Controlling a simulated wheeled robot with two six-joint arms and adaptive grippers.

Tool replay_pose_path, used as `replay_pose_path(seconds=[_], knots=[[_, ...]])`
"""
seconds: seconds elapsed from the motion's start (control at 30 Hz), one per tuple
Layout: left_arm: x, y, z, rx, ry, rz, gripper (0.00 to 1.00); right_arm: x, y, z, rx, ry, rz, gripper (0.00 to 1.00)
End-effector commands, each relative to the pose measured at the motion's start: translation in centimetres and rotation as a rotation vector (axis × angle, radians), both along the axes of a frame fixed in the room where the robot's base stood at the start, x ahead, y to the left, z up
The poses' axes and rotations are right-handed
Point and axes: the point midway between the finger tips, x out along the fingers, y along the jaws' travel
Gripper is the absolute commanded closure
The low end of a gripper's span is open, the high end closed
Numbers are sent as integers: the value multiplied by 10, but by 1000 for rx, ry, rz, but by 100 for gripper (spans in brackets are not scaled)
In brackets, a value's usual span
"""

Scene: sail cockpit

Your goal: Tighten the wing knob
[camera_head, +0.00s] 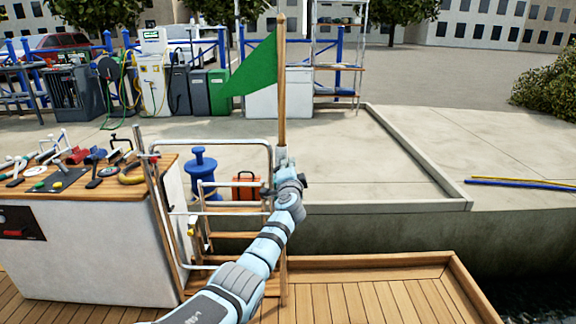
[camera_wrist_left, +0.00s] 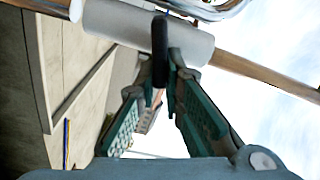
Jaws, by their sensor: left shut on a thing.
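My left gripper (camera_head: 284,164) is at the wooden flagpole (camera_head: 282,90), where the pole passes the steel rail. In the left wrist view a pale grey sleeve (camera_wrist_left: 145,30) surrounds the pole, and a dark wing knob (camera_wrist_left: 159,48) stands out from it. The left gripper (camera_wrist_left: 160,82) is shut on the knob, with its fingertips at either side. The fingers partly hide the knob's lower end. In the head view my arm hides the knob and much of the sleeve. My right gripper is not in view.
A green flag (camera_head: 253,72) hangs from the upright pole. A steel rail frame (camera_head: 214,143) stands left of it. A white cabinet (camera_head: 85,245) with a wooden top carries several tools. An orange toolbox (camera_head: 246,186) and blue bollard (camera_head: 202,168) stand behind on the quay.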

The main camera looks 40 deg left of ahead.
Motion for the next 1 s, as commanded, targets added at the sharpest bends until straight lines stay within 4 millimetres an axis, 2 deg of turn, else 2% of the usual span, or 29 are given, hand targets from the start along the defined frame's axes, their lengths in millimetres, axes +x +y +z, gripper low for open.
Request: replay_pose_path(seconds=[0.5, 1.0], knots=[[1, -2, -9, 232, 199, -2, 100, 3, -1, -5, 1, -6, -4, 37], [1, -2, -11, 260, 224, -2, 100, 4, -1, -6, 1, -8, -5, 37]])
